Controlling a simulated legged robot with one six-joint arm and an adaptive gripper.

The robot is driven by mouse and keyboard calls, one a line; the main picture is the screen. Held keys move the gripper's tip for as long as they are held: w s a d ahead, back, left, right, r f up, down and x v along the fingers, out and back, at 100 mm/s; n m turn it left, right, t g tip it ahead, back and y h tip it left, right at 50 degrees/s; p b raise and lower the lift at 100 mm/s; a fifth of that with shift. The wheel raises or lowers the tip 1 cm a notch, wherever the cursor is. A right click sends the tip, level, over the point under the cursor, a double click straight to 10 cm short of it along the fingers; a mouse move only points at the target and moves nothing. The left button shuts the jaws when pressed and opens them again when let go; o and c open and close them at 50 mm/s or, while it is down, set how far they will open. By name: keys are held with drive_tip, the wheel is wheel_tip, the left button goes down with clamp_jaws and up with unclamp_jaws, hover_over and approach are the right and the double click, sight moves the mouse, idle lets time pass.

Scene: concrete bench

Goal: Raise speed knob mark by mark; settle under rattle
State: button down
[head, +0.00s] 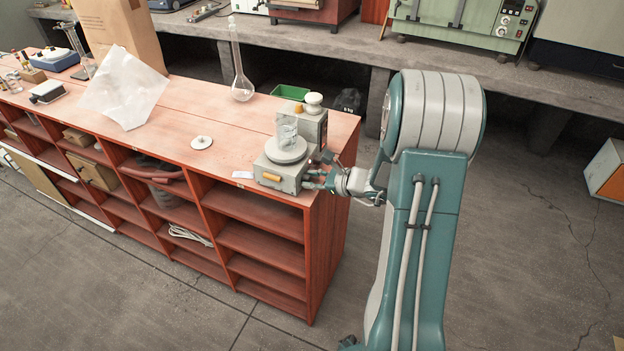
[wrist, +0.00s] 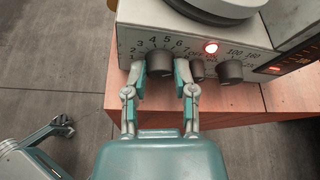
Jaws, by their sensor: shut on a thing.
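The stirrer (head: 283,176) is a grey box with a round pale plate, standing at the right end of the red-brown bench. A clear glass vessel (head: 288,131) stands on the plate. In the wrist view, the dark speed knob (wrist: 160,62) sits on the front panel under numbers, 2 to 7 readable. My gripper (wrist: 161,78) is shut on this knob, one finger at each side. I cannot make out where the knob's pointer stands. In the head view my gripper (head: 317,181) reaches the panel from the right.

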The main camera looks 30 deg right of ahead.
drive_tip(key=shift+c, duration=2.2)
unclamp_jaws()
